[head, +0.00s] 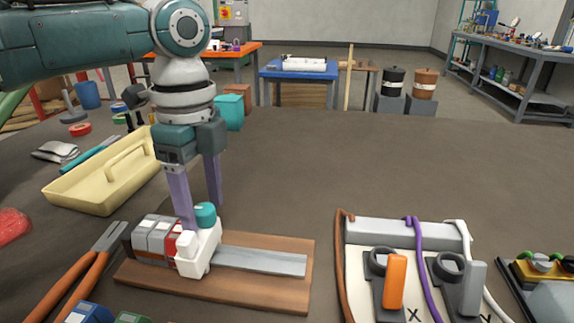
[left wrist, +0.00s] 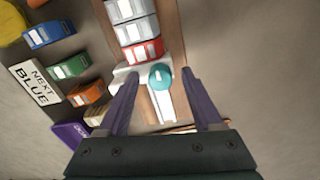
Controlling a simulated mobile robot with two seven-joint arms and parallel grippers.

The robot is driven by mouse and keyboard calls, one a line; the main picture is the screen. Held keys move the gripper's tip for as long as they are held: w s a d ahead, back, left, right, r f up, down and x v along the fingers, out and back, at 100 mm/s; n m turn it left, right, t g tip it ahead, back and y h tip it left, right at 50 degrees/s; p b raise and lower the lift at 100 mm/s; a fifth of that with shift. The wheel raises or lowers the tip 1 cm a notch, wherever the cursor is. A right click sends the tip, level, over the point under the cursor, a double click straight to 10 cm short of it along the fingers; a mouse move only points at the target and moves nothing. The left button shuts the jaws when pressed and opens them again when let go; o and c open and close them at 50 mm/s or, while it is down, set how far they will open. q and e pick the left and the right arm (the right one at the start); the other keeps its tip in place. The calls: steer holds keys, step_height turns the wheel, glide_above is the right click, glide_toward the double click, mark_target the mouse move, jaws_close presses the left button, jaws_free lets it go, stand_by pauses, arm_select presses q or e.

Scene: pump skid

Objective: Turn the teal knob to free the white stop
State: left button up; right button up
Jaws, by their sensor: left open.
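The teal knob (head: 205,214) sits on top of the white stop (head: 197,258), which is on the metal rail (head: 262,261) of a wooden board (head: 232,290). In the left wrist view the teal knob (left wrist: 161,76) shows with a small pale mark, between and just beyond the open fingers. My left gripper (head: 200,205) is open, pointing down, with its purple fingers close around the knob; I cannot tell whether they touch it. The white stop (left wrist: 128,76) stands against the red block (left wrist: 143,51) at the end of the row. My right gripper is not in view.
Grey modules (head: 152,237) stand left of the stop. Orange-handled pliers (head: 85,270) lie at left, near a cream tray (head: 95,180). A cable panel (head: 405,235) with an orange lever is at right. Loose coloured blocks (left wrist: 88,94) lie beside the board.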

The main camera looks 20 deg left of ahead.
arm_select(q)
jaws_close()
stand_by(0.4)
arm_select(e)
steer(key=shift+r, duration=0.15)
arm_select(q)
steer(key=shift+r+n+p, duration=0.15)
steer(key=shift+n+p, duration=0.25)
steer(key=shift+p, duration=0.25)
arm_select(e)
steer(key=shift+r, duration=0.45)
arm_select(q)
steer(key=n+p, duration=0.3)
steer(key=p, duration=0.1)
steer(key=shift+r+n, duration=0.1)
steer(key=shift+n, duration=0.3)
steer(key=n+p, duration=0.2)
steer(key=shift+n, duration=0.4)
steer(key=n+p, duration=0.3)
steer(key=n, duration=0.2)
steer(key=n+p, duration=0.2)
steer(key=n, duration=0.3)
steer(key=shift+f, duration=0.2)
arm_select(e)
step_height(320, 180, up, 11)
arm_select(q)
steer(key=shift+n, duration=0.4)
